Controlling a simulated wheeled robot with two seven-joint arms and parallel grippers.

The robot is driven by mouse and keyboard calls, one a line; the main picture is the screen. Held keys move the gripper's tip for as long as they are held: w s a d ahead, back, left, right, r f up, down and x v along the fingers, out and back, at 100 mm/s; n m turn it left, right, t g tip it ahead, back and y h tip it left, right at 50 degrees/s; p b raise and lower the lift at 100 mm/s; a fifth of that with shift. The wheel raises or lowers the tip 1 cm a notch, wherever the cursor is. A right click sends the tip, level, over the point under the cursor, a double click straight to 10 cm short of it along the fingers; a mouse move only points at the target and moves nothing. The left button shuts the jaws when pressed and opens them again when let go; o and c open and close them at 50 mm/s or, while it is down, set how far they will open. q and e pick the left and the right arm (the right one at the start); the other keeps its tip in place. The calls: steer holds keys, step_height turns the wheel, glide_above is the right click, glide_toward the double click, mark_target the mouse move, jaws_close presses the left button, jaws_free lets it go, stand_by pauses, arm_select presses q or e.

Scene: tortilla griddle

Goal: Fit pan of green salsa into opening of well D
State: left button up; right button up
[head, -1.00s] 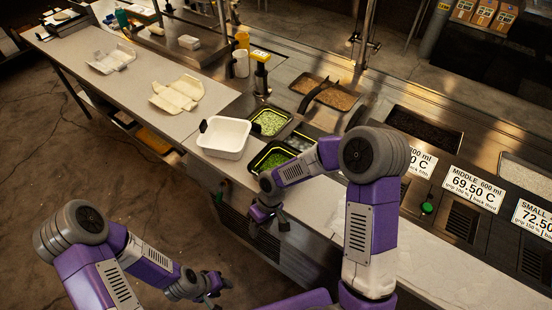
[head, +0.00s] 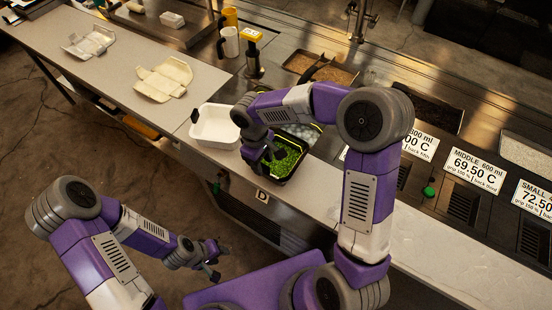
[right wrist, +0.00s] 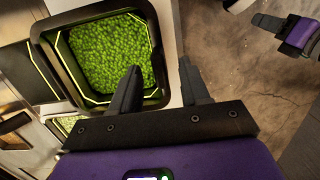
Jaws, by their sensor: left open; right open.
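The black-rimmed pan of green salsa (head: 290,160) is at the front of the counter, near the D label (head: 262,197). It fills the upper left of the right wrist view (right wrist: 108,55), with a bright yellow-green line around it. I cannot tell whether it sits fully in the opening of well D; the rim and my arm hide the opening. My right gripper (head: 264,154) is open at the pan's left side. In the wrist view one finger overlaps the near rim and the other is outside it (right wrist: 160,82). My left gripper (head: 212,262) is open, away from the counter.
A white tub (head: 214,127) stands left of the pan. Behind the pan are a pale-filled well (head: 303,131) and a brown-filled tray (head: 335,74). Opened white boxes (head: 165,80) lie on the left counter. The front worktop at right is clear.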

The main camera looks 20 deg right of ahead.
steer(key=shift+w+d+f, duration=0.1)
steer(key=shift+f, duration=0.7)
steer(key=shift+s+f, duration=0.25)
jaws_close()
steer(key=shift+w, duration=0.1)
